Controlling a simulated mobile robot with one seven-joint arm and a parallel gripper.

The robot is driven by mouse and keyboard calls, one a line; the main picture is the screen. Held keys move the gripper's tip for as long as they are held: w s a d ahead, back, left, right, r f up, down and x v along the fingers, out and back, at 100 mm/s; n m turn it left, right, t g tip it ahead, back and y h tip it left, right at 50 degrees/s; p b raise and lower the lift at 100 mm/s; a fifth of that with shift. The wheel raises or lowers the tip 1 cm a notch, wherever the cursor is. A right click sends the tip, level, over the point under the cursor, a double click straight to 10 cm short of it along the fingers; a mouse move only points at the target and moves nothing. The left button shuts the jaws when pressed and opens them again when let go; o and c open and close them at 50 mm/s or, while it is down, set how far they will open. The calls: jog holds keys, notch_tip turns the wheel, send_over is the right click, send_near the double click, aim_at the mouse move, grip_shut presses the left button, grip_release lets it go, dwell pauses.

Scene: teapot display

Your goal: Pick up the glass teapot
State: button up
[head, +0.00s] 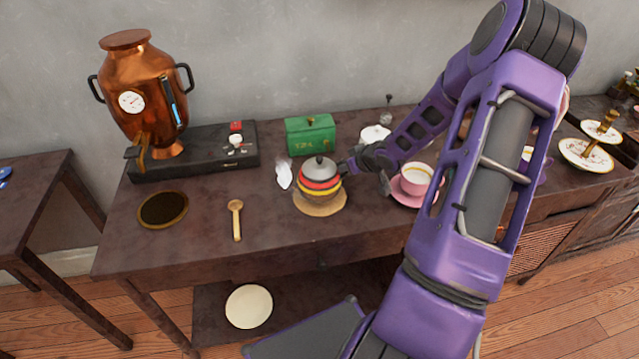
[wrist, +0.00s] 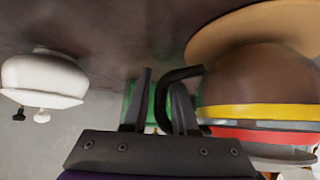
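A round teapot (head: 320,183) with red, yellow and dark bands and a grey lid stands upright on a round tan mat (head: 322,208). I cannot tell whether it is glass. A shiny whitish piece, perhaps its spout, shows at its left. In the wrist view the teapot's banded body (wrist: 262,85) fills the right, upside down, with its black handle (wrist: 182,73) towards my gripper (wrist: 160,100). The two fingers are apart, with part of the handle showing between them. Whether either finger touches it I cannot tell. In the head view my gripper is at the teapot's right, mostly hidden.
A white lidded pot (head: 375,134), also in the wrist view (wrist: 42,78), and a pink cup and saucer (head: 414,180) are near my arm. A green box (head: 310,134) stands behind the teapot. A wooden spoon (head: 236,220) and copper urn (head: 143,90) are left. The table front is clear.

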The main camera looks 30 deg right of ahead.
grip_shut()
dwell(1.1)
